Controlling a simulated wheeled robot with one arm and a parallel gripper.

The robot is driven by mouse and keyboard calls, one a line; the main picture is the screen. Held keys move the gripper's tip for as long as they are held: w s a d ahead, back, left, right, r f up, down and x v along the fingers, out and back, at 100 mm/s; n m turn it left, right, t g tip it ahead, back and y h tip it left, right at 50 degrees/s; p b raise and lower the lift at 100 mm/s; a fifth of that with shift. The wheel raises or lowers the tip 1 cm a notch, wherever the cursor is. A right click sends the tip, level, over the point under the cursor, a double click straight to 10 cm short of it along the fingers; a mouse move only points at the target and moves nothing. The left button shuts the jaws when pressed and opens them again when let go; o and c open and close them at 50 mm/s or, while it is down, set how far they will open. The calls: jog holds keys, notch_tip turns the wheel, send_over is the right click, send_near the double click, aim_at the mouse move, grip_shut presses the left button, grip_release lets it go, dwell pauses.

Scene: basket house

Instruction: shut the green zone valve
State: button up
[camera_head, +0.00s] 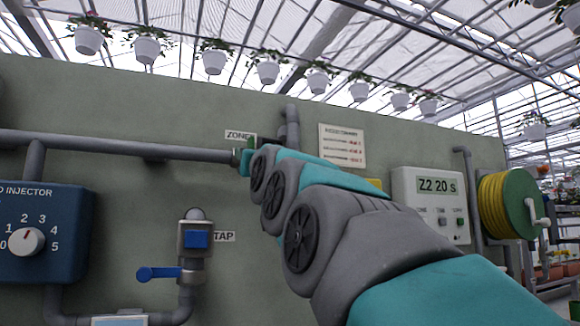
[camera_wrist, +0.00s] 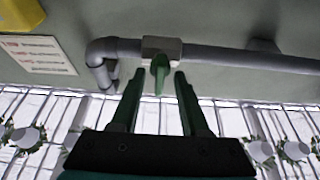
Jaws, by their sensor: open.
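The green zone valve handle (camera_wrist: 160,74) shows in the wrist view, on a pale valve body (camera_wrist: 161,48) set in a grey pipe. It appears to point across the pipe's line, down in that picture. My gripper (camera_wrist: 157,76) is open, with one dark green finger on each side of the handle and a visible gap on both sides. I cannot tell how deep the handle sits between the fingertips. In the head view my arm hides most of the valve and gripper, beside the partly covered ZONE label (camera_head: 238,135).
Below left on the wall are a blue-handled tap (camera_head: 160,273) and a blue injector box (camera_head: 42,235) with a dial. To the right are a notice (camera_head: 342,147), a timer box (camera_head: 432,205) reading "Z2 20 s" and a yellow hose reel (camera_head: 505,205). Flower pots hang above.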

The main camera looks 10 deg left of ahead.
jog(key=b+v, duration=0.2)
jog(key=v, duration=0.5)
jog(key=shift+s+d, duration=0.2)
jog(key=shift+s, duration=0.15)
jog(key=shift+f, duration=0.15)
